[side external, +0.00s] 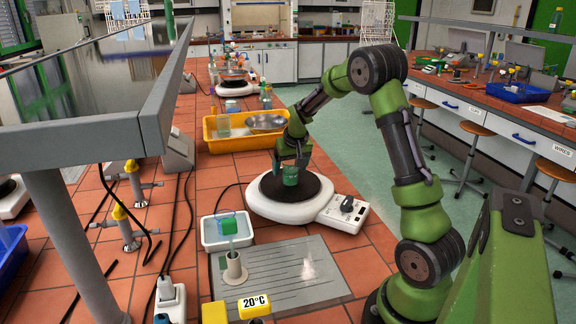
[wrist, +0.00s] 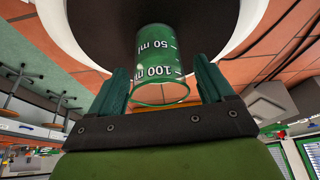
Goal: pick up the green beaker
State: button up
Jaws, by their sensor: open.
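The green beaker (side external: 290,176) stands upright on the black round plate of a white hot plate (side external: 258,207) in the side external view. In the wrist view the beaker (wrist: 160,66) shows white volume marks, with its rim toward my gripper. My gripper (side external: 292,160) is above and around the top of the beaker. In the wrist view my gripper's two dark teal fingers (wrist: 162,85) are apart, one on each side of the beaker, with small gaps visible. The gripper is open and holds nothing.
A yellow tray (side external: 228,144) with a glass beaker and metal bowl is behind the hot plate. In front are a small white tray (side external: 226,244) with a green object, a grey drainer board (side external: 290,285) and a 20°C display (side external: 254,304). A shelf (side external: 90,140) overhangs the left.

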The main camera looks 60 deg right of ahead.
jog(key=shift+w+d+f, duration=0.1)
jog(key=shift+f, duration=0.15)
jog(key=c, duration=1.1)
